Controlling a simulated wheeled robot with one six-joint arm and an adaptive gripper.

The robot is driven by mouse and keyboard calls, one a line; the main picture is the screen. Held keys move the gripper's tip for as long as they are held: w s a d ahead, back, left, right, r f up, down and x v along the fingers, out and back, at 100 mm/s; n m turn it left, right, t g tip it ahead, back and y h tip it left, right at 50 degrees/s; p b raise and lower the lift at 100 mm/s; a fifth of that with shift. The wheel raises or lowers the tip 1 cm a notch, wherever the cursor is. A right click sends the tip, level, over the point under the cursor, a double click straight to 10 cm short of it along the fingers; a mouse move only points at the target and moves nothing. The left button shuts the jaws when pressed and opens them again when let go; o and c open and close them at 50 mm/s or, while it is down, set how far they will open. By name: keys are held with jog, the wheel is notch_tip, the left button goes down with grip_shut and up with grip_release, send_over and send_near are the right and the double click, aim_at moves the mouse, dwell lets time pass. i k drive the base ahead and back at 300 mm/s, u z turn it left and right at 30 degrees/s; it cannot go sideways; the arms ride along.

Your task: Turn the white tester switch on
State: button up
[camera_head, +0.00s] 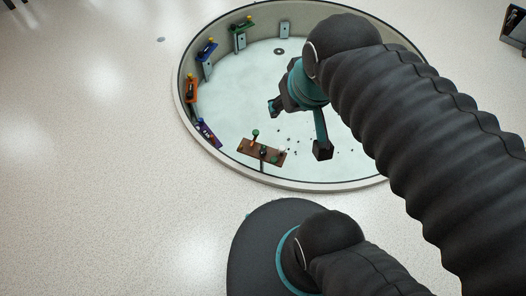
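A brown board (250,149) lies low inside the round pit, near its front rim. It carries a lever with a green knob (255,133) and several small dark and green parts. A small pale spot (283,150) shows at its right end; it may be the white switch, but it is too small to tell whether it is on or off. My gripper (298,129) hangs over the pit, up and to the right of the board. Its two fingers are spread wide, with nothing seen between them.
The pit's pale rim (184,118) rings the work area. Orange (192,90), blue (207,50), green (240,28) and purple (208,134) units stand along its left wall. Small dark specks lie right of the board. A dark ring (279,51) lies at the back. The pit's middle left is clear.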

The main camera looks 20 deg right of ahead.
aim_at(282, 149)
jog(key=z, duration=1.75)
jog(key=k, duration=0.45)
jog(key=u, duration=1.15)
